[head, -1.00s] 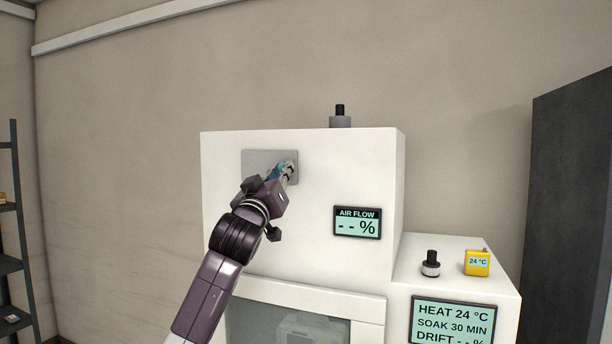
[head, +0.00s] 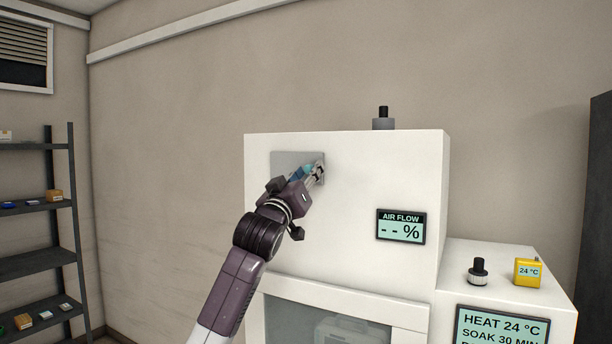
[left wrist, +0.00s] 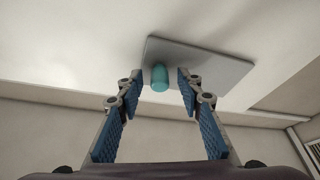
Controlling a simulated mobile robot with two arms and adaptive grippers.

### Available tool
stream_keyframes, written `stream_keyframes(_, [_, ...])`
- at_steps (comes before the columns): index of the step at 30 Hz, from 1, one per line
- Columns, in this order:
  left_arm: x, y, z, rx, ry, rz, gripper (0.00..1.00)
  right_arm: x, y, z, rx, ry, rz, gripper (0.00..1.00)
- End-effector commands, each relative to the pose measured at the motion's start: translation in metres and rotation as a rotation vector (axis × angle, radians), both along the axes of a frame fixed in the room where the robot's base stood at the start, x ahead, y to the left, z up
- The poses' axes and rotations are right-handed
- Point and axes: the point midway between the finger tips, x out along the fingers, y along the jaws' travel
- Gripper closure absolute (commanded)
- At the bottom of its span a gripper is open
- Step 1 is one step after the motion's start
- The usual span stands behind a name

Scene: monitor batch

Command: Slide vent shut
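The vent is a flat grey plate (head: 285,161) on the upper front of the white cabinet (head: 350,180); it also shows in the left wrist view (left wrist: 215,62). A teal knob (left wrist: 160,82) sticks out near the plate's edge in the left wrist view. My left gripper (head: 316,172) is at the right part of the plate in the head view. In the left wrist view its fingers (left wrist: 161,74) are open on either side of the knob, with gaps visible. The opening behind the plate cannot be seen. My right gripper is out of view.
An AIR FLOW display (head: 401,226) reading "-- %" is on the cabinet front. A black knob (head: 478,271) and a yellow 24 °C gauge (head: 528,271) stand on the lower right section, above the HEAT screen (head: 502,326). A dark shelf (head: 35,208) stands at left.

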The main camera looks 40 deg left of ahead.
Motion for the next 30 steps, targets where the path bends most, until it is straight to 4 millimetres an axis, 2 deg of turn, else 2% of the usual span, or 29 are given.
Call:
stream_keyframes(4, [-0.005, -0.003, -0.003, 0.0, 0.0, -0.001, 0.66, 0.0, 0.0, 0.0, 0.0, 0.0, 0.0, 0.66])
stream_keyframes(8, [-0.019, -0.008, -0.009, 0.002, 0.001, -0.001, 0.66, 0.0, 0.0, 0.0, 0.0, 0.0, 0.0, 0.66])
stream_keyframes(21, [-0.085, -0.033, -0.037, 0.0, 0.001, -0.001, 0.66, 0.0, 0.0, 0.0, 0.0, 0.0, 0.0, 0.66])
stream_keyframes(30, [-0.104, -0.039, -0.044, 0.0, 0.001, 0.0, 0.66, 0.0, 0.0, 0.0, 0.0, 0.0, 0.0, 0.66])
